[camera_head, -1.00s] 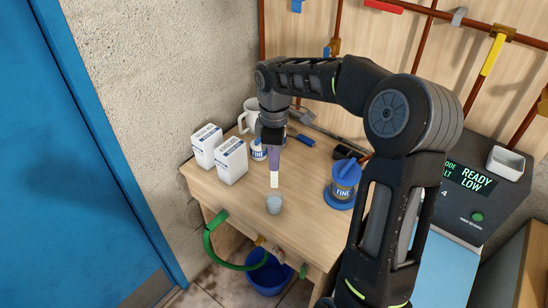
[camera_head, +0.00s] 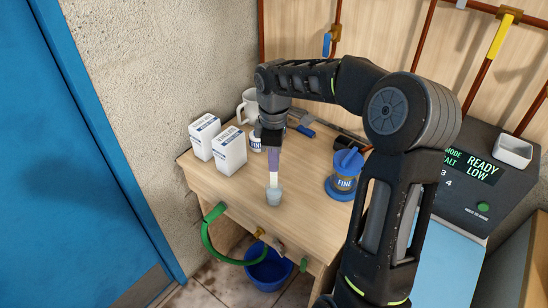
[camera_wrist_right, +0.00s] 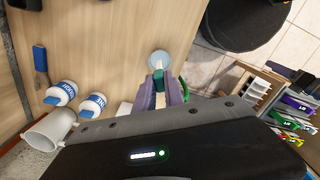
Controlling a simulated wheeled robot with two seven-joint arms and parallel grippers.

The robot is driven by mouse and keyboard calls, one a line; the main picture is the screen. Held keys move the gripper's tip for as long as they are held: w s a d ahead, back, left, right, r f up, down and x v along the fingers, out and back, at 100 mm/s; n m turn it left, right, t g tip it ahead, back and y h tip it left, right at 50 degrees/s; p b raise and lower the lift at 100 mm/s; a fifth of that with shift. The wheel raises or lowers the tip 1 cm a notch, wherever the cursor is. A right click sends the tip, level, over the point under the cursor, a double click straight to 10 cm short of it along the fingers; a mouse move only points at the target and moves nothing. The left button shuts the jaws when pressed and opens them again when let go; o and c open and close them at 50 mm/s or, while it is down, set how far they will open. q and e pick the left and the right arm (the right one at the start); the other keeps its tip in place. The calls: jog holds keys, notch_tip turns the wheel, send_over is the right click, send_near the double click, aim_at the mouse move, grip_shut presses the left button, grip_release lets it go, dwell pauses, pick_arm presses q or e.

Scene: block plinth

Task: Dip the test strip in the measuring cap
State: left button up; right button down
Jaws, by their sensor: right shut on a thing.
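The right gripper (camera_head: 273,168) points down with its purple fingers shut on the pale test strip (camera_head: 273,180). The strip hangs upright over the small grey-blue measuring cap (camera_head: 273,197) near the table's front edge. Its lower end meets the cap's rim in the head view; I cannot tell whether it is inside or touches liquid. In the right wrist view the cap (camera_wrist_right: 159,60) lies just beyond the fingertips (camera_wrist_right: 159,80), and the strip's end overlaps its opening. The left gripper is not in view.
Two white cartons (camera_head: 229,150) and a white mug (camera_head: 248,106) stand left and behind on the wooden table (camera_head: 305,178). A green hose (camera_head: 212,240) and blue bucket (camera_head: 268,270) are below the front edge.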

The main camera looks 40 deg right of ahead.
jog(key=b, duration=0.3)
send_over(274, 187)
jog(key=shift+w+d+f, duration=0.1)
jog(key=shift+f, duration=1.25)
jog(key=shift+w+d+f, duration=0.1)
jog(key=shift+f, duration=1.25)
jog(key=shift+r, duration=0.15)
notch_tip(274, 187, up, 9)
jog(key=p, duration=0.7)
dwell(0.9)
